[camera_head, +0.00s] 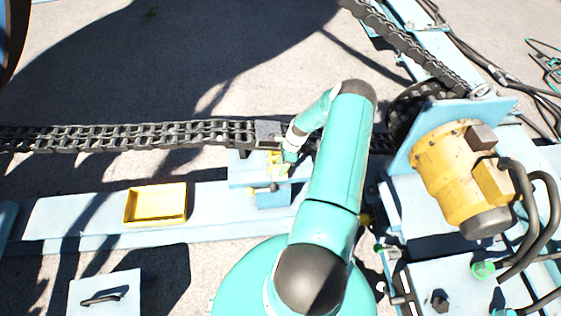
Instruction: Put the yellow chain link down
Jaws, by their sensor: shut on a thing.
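My gripper (277,165) is at the end of my teal and white arm, just below the dark chain, over a small light-blue stand. The yellow chain link (273,158) shows as a small yellow patch at the gripper, next to the grey block at the chain. My gripper is shut on it. The fingers are small and partly hidden by my arm, so the link's exact pose is unclear.
The dark roller chain (150,137) runs across from the left to the sprocket area. A yellow motor (447,165) with thick black hoses stands at the right. A light-blue panel with a dark handle (103,298) lies at lower left. The beam beside the tray is clear.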

